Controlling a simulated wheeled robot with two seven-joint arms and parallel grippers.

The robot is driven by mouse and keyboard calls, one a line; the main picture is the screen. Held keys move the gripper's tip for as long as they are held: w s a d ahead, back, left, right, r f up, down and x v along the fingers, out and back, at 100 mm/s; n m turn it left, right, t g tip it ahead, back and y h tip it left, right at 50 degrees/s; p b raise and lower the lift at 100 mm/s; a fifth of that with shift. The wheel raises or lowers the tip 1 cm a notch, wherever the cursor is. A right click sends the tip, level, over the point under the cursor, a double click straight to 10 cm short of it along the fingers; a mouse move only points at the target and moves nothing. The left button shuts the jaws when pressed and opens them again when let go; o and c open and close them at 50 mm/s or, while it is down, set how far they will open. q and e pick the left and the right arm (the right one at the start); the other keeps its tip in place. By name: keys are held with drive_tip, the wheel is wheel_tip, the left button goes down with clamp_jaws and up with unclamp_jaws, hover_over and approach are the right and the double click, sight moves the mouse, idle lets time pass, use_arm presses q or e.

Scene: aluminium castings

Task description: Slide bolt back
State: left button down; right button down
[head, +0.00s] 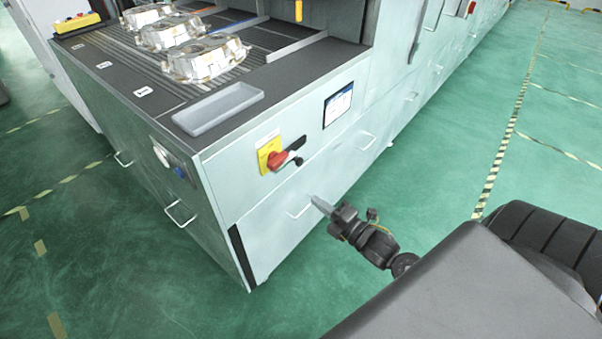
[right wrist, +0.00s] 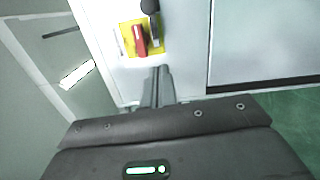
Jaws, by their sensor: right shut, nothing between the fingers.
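A red rotary handle (head: 278,159) sits on a yellow plate (head: 264,150) on the front of the pale cabinet. Beside it is a dark bolt-like part with a black knob (head: 297,162). In the right wrist view the black knob (right wrist: 150,6) stands at the top edge, next to the red handle (right wrist: 140,42) on the yellow plate (right wrist: 127,30). My right gripper (head: 315,201) is shut and empty, below and to the right of the knob, apart from it. Its closed fingers also show in the right wrist view (right wrist: 160,70), pointing toward the plate. My left gripper is not in view.
Several metal castings (head: 205,60) lie on the dark ribbed top of the cabinet, with a grey tray (head: 218,108) near its front edge. A drawer handle (head: 300,210) is close to my right gripper. A small screen (head: 338,104) is on the cabinet front. Green floor is open at right.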

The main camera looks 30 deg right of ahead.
drive_tip(key=shift+d+n, duration=0.1)
drive_tip(key=shift+n, duration=0.4)
drive_tip(key=p, duration=0.3)
approach(288, 163)
drive_tip(key=w, duration=0.1)
drive_tip(key=w+a, duration=0.2)
drive_tip(key=w, duration=0.1)
drive_tip(key=shift+w+d, duration=0.2)
drive_tip(key=shift+d, duration=0.3)
